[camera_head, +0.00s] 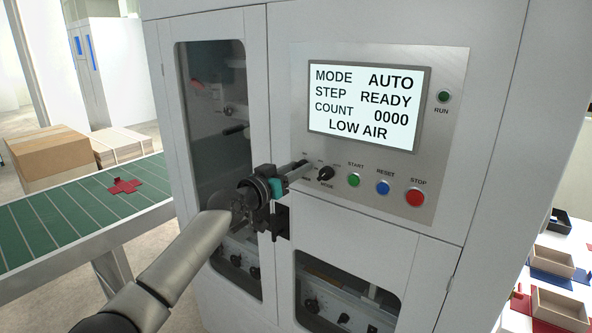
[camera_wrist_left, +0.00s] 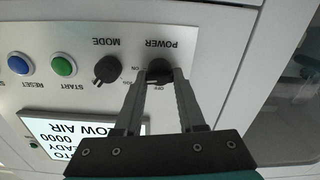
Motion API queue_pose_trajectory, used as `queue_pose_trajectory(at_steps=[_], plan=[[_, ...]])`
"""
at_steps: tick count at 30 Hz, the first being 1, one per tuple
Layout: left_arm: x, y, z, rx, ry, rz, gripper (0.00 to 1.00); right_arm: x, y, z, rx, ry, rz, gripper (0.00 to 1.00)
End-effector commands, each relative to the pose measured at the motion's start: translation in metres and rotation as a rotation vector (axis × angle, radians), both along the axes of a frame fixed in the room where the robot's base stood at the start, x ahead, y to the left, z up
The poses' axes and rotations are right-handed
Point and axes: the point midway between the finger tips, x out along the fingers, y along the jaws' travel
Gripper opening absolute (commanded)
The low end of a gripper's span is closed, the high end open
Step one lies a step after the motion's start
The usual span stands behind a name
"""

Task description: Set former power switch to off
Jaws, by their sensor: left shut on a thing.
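The former power switch (camera_wrist_left: 159,69) is a black rotary knob under the POWER label in the left wrist view, which shows the panel upside down. ON and OFF marks are beside it. My left gripper (camera_wrist_left: 161,76) has one finger on each side of the knob and is shut on it. Which mark the knob points to is hard to tell. In the head view my left gripper (camera_head: 303,167) reaches the panel left of the mode knob (camera_head: 326,174) and hides most of the power switch. My right gripper is not in view.
The screen (camera_head: 364,106) reads AUTO, READY, 0000, LOW AIR. Green start (camera_head: 355,180), blue reset (camera_head: 383,188) and red stop (camera_head: 415,198) buttons line the panel. A glass door (camera_head: 215,120) is left of it. A green conveyor (camera_head: 60,222) stands at the left.

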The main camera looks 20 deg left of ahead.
Motion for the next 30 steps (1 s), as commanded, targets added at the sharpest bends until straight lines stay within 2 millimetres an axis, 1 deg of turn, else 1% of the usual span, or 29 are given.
queue_pose_trajectory(at_steps=[14, 30], plan=[[0.0, 0.001, -0.001, -0.413, 0.151, 0.0, 0.0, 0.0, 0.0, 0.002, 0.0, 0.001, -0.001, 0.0], [0.001, 0.002, -0.001, -0.896, 0.327, 0.0, 0.0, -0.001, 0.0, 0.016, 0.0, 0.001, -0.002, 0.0]])
